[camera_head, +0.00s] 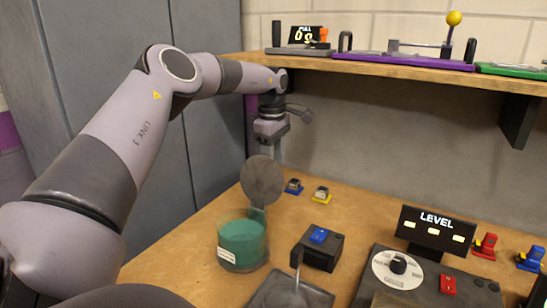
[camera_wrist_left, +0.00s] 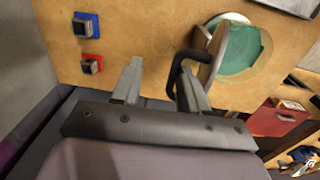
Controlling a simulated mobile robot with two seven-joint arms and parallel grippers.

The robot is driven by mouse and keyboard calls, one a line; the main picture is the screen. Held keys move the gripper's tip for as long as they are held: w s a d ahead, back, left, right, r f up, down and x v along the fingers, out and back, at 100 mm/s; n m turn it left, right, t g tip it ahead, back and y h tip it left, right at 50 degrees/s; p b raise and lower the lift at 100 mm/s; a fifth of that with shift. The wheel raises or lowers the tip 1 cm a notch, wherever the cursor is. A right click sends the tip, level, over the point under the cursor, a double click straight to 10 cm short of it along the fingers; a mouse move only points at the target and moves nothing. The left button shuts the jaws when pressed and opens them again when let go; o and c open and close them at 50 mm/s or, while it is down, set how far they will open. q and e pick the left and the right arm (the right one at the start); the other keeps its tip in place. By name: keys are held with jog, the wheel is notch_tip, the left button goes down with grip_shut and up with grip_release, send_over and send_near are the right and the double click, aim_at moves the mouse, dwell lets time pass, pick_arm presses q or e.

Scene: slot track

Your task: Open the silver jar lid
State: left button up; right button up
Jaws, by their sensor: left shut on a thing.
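The glass jar (camera_head: 243,243) with teal contents stands on the wooden table, its mouth uncovered. Its round silver-grey lid (camera_head: 262,181) stands nearly upright at the jar's back rim. In the left wrist view, the jar's teal contents (camera_wrist_left: 238,50) show past the lid's edge, with the black lid handle (camera_wrist_left: 174,72) at my fingers. My left gripper (camera_head: 268,149) is behind the lid, pointing down, its fingertips partly hidden by it. My right gripper is not seen.
A black box with a blue top (camera_head: 319,251) stands right of the jar. A LEVEL display (camera_head: 434,230) and dial panel are at the right. A wooden shelf (camera_head: 400,70) overhangs the back.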

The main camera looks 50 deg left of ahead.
pick_arm(q)
notch_tip(320, 180, up, 7)
jog(key=shift+s, duration=0.15)
dwell(0.6)
